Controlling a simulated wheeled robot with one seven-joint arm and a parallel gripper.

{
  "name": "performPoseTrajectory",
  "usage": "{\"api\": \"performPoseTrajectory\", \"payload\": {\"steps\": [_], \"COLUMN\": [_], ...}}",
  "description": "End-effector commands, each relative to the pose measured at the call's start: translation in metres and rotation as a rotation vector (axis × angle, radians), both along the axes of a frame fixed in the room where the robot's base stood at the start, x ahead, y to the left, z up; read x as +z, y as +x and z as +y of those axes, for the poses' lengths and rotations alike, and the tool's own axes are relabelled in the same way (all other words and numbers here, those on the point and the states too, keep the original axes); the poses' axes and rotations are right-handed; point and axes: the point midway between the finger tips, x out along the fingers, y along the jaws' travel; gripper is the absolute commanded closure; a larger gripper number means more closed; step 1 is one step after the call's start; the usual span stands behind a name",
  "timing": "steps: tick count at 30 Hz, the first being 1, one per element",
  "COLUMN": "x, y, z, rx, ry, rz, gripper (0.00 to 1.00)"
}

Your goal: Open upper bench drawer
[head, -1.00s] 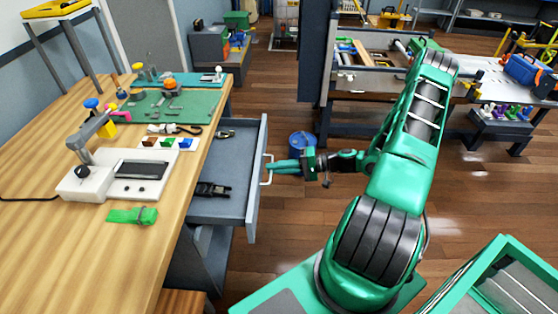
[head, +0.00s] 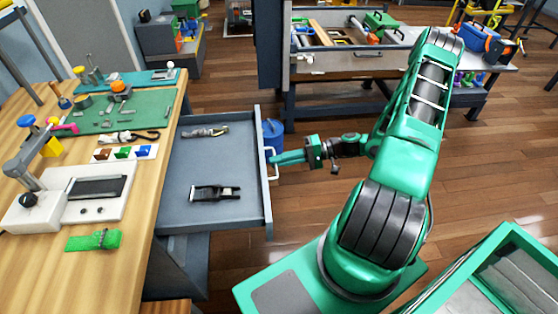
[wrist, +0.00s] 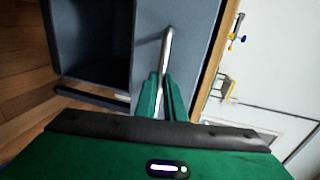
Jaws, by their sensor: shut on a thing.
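The upper bench drawer (head: 178,180) is grey and pulled out to the right from under the wooden bench top. Its light metal bar handle (head: 269,163) is on the outer front face. My gripper (head: 277,158) reaches the handle from the right and is shut on it. In the wrist view the green fingers (wrist: 160,98) close around the metal handle (wrist: 166,50). In the drawer lie a black clamp-like item (head: 215,192) and a small dark and pale tool (head: 205,131).
The bench top (head: 130,235) carries a white device (head: 75,200), a green strap piece (head: 93,240) and a green mat (head: 120,108). A blue bin (head: 273,134) stands on the floor behind the drawer front.

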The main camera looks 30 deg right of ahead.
Motion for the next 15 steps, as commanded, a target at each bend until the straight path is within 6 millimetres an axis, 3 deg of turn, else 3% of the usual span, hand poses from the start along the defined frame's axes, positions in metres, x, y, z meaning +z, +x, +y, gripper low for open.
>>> {"api": "performPoseTrajectory", "payload": {"steps": [4, 5, 6, 15], "x": [-0.0029, -0.0028, -0.0026, -0.0012], "y": [-0.0051, -0.0051, -0.0048, -0.0021], "z": [0.0036, 0.0037, 0.0039, 0.0023], "rx": [0.011, 0.011, 0.011, 0.008], "ry": [0.003, 0.003, 0.004, 0.001], "rz": [0.015, 0.015, 0.013, 0.006], "gripper": [1.0, 0.84, 0.74, 0.73]}}
